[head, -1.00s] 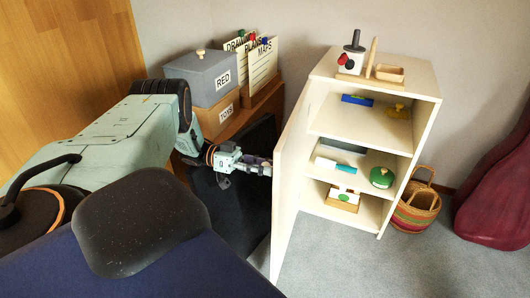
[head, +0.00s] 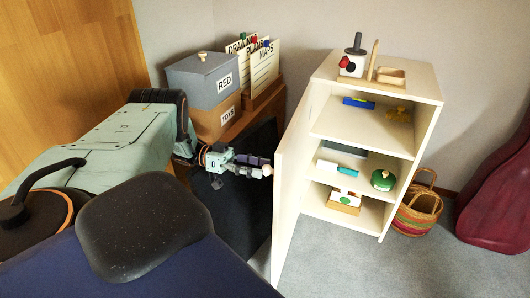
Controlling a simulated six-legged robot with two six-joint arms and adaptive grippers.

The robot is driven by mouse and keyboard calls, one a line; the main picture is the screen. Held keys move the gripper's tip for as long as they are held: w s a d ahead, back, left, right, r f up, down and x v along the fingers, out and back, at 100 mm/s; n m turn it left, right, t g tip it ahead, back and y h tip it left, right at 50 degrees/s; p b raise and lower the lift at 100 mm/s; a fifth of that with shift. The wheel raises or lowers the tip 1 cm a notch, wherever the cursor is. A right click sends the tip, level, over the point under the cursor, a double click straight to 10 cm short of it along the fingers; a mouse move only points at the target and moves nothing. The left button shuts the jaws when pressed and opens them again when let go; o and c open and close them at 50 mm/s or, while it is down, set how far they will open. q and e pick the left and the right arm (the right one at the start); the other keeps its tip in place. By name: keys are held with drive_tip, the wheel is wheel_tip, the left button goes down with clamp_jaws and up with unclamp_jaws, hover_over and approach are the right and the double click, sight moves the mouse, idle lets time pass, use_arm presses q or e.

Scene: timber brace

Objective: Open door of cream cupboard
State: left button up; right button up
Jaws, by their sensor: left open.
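The cream cupboard (head: 428,125) stands right of centre in the head view, its shelves facing me. Its door (head: 291,190) is swung wide open toward me on the left side, seen nearly edge-on. My left gripper (head: 262,168) is open at the left of the door, close to the knob on its outer face. I cannot tell whether a finger touches the knob or the door. My right gripper is not in view.
Shelves hold a blue block (head: 357,102), a green round box (head: 383,180) and other small items. A striped basket (head: 416,212) stands right of the cupboard, beside a dark red case (head: 496,190). A grey box (head: 203,78) sits left. Grey carpet lies clear in front.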

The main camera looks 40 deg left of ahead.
use_arm(q)
drive_tip(key=shift+v, duration=2.4)
